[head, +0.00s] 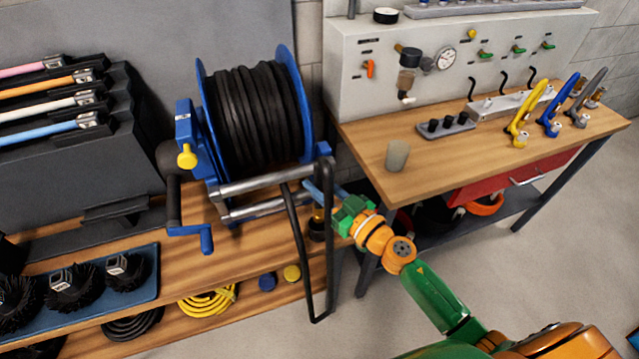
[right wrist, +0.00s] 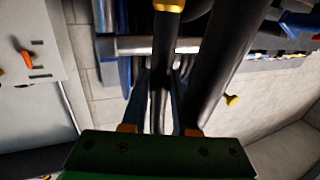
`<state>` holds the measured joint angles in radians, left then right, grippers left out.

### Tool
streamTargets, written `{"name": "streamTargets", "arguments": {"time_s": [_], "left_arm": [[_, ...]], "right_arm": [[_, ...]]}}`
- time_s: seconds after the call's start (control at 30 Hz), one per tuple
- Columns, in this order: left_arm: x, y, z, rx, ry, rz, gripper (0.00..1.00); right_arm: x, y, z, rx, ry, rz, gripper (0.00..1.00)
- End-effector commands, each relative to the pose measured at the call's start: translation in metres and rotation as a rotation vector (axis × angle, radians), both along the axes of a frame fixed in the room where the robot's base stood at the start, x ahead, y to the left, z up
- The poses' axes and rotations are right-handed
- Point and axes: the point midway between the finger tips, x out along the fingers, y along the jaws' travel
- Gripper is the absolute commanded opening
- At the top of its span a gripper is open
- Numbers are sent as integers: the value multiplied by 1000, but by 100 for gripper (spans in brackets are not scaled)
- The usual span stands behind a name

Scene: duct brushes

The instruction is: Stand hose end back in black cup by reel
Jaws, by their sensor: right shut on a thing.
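The black hose comes off the blue reel (head: 252,110) and hangs in a long loop (head: 328,270) past the bench edge. My right gripper (head: 322,195) is beside the reel frame, with its fingers on either side of the hose end. In the right wrist view the gripper (right wrist: 158,105) is shut on the dark hose end (right wrist: 160,75), whose brass fitting (right wrist: 168,5) shows at the top edge. In the head view the brass fitting (head: 318,213) is right at the black cup (head: 317,232). I cannot tell whether it is inside the cup or just above. My left gripper is not in view.
The reel's crank (head: 175,205) and steel bars (head: 265,182) are close to the left of the gripper. A workbench (head: 370,120) with a grey-beige cup (head: 397,155) stands to the right. Brushes on a blue mat (head: 145,290) lie at the lower left.

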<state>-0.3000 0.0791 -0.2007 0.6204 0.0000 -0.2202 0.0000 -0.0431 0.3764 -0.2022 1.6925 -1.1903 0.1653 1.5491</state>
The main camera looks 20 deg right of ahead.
Motion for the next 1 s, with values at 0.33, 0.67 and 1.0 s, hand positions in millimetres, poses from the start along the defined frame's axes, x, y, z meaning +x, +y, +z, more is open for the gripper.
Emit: {"name": "streamTargets", "arguments": {"time_s": [0.33,0.67,1.0], "left_arm": [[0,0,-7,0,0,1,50],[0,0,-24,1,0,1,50],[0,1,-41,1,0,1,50]], "right_arm": [[0,0,-7,1,-1,0,0],[0,0,-26,1,-1,-1,0],[0,0,-46,1,-1,-1,0]]}}
